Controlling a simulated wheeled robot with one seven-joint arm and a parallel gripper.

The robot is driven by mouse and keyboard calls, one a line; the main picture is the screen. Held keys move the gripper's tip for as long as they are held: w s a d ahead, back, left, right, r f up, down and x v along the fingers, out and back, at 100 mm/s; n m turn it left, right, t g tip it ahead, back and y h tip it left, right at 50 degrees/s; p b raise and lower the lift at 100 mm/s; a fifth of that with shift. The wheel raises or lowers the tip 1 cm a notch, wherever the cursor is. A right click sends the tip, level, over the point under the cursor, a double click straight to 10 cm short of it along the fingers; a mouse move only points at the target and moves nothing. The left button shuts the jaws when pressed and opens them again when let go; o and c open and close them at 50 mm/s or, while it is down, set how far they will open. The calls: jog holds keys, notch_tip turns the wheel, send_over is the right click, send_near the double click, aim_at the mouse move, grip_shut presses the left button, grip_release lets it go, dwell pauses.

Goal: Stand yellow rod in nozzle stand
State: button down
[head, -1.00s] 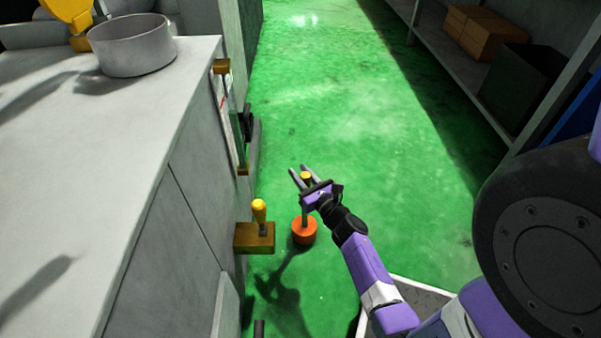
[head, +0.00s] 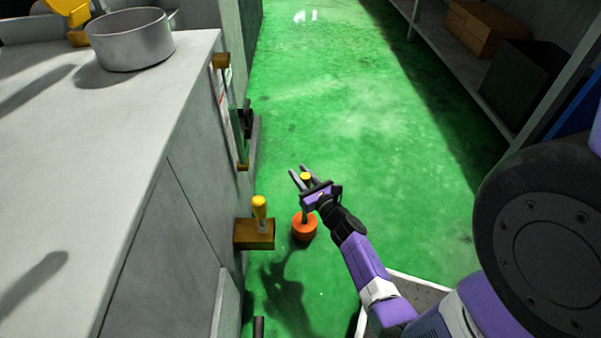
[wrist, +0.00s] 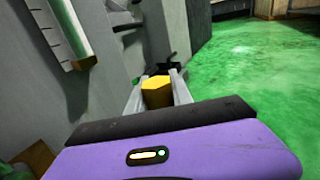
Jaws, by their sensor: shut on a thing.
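My gripper (head: 298,171) is low beside the machine's side, its fingers shut around a yellow piece, which I take as the yellow rod (head: 306,177). In the wrist view the rod's faceted yellow end (wrist: 157,92) sits between the two fingers. A short grey shaft and an orange round piece (head: 304,227) show below the gripper; I cannot tell whether they join the rod. A brown block (head: 255,236) stands out from the machine's side, left of the orange piece, with a yellow-topped piece (head: 259,206) upright on it. I cannot tell which thing is the nozzle stand.
A grey worktop (head: 90,180) with a metal pot (head: 132,40) fills the left. Small brackets and a gauge-like panel (head: 232,115) are on the machine's side. The green floor (head: 370,140) is open to the right, up to a shelf with boxes (head: 480,30).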

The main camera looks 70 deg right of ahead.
aim_at(308, 186)
jog(key=shift+f, duration=0.45)
jog(key=c, duration=1.1)
grip_release()
jog(key=shift+o, duration=0.2)
jog(key=shift+s, duration=0.1)
jog(key=p+v, duration=0.2)
jog(key=v, duration=0.5)
jog(key=shift+s+a, duration=0.2)
jog(key=shift+a, duration=0.1)
